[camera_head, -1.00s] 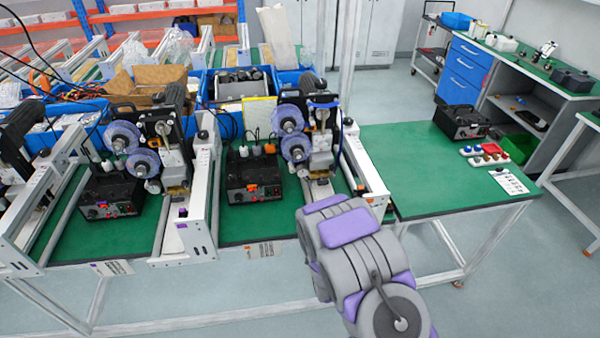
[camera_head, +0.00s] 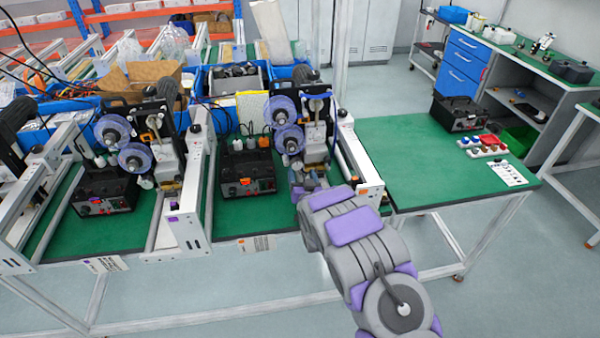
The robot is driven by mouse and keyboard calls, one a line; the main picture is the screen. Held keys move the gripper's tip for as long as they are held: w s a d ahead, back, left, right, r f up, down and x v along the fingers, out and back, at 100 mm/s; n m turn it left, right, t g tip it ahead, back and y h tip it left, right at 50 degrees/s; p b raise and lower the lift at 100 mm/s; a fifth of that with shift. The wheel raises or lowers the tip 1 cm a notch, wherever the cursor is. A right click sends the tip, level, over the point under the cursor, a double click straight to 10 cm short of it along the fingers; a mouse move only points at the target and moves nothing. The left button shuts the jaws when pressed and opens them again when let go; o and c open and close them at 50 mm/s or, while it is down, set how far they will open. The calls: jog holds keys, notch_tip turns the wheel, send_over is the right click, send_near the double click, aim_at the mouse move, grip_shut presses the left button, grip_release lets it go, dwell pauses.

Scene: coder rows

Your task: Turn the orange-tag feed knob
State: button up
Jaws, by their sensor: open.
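The middle station has a black control box (camera_head: 247,173) with an orange tag (camera_head: 245,181) on its front and small knobs beside it. Which knob is the feed knob is too small to tell. Another orange tag (camera_head: 375,190) is on the white rail to the right. My arm reaches in from the lower right. My gripper (camera_head: 308,183) shows only in small part beyond my forearm, low at the front of the middle machine, to the right of the control box. It is open; its fingertips are mostly hidden, and I cannot tell whether it touches anything.
Blue-white spools (camera_head: 286,139) and the machine head (camera_head: 318,140) stand just behind my gripper. White rails (camera_head: 358,165) bound the station. A left station has a similar black box (camera_head: 103,191). The right green table (camera_head: 405,160) is mostly clear, with another black box (camera_head: 459,113) at its back.

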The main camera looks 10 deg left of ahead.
aim_at(296, 167)
jog(key=shift+w+a+f, duration=0.2)
jog(key=shift+w+a, duration=1.05)
jog(key=shift+w, duration=0.15)
jog(key=shift+d+r, duration=0.15)
jog(key=shift+d, duration=0.4)
jog(key=shift+c, duration=0.4)
jog(key=shift+a, duration=0.35)
jog(key=c, duration=0.6)
jog(key=shift+d, duration=0.1)
jog(key=c, duration=0.4)
jog(key=shift+o, duration=0.2)
